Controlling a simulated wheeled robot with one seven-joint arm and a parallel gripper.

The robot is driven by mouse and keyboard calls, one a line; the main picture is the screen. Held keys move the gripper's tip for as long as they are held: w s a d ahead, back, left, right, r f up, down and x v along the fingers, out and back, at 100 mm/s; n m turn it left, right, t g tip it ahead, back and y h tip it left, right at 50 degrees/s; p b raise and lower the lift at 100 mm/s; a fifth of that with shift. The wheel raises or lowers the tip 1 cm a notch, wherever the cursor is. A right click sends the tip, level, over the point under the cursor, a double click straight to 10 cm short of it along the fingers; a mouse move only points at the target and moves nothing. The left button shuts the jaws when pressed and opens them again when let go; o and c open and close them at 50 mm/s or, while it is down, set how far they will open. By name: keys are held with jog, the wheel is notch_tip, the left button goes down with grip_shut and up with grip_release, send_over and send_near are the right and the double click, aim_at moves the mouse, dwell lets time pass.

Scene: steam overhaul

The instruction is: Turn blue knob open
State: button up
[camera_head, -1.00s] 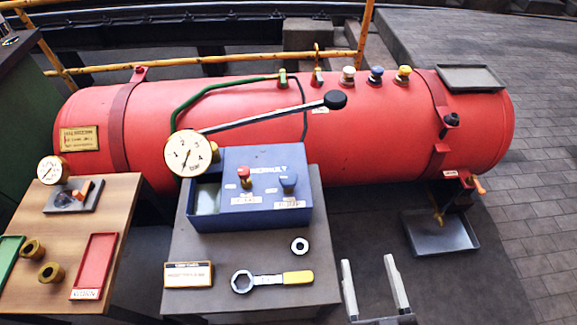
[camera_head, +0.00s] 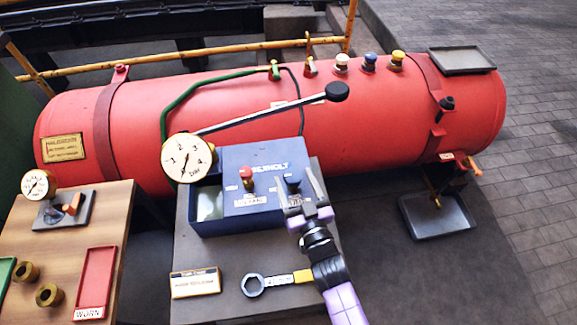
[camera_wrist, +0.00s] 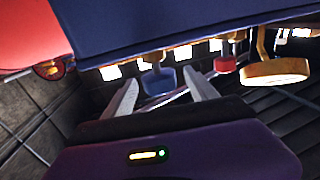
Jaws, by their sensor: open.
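The blue knob (camera_head: 292,184) is on the right side of the sloped front of the blue box (camera_head: 235,160), beside a red knob (camera_head: 246,175). My gripper (camera_head: 299,204) is at the box's right front, with its fingers around or just in front of the blue knob and partly hiding it. In the wrist view, the blue knob (camera_wrist: 158,82) shows between the two open fingertips (camera_wrist: 163,85). The red knob (camera_wrist: 225,63) is to their right, outside the fingers. I cannot tell whether a finger touches the blue knob.
The box stands on a grey table with a wrench (camera_head: 272,283) and a small sign (camera_head: 195,283). A round gauge (camera_head: 188,158) and a long black-ended lever (camera_head: 280,113) rise behind it. The red boiler (camera_head: 225,110) carries another blue knob (camera_head: 369,62). A wooden table is at left.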

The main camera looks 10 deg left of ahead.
aim_at(290, 169)
jog(key=shift+x, duration=2.3)
jog(key=c, duration=1.4)
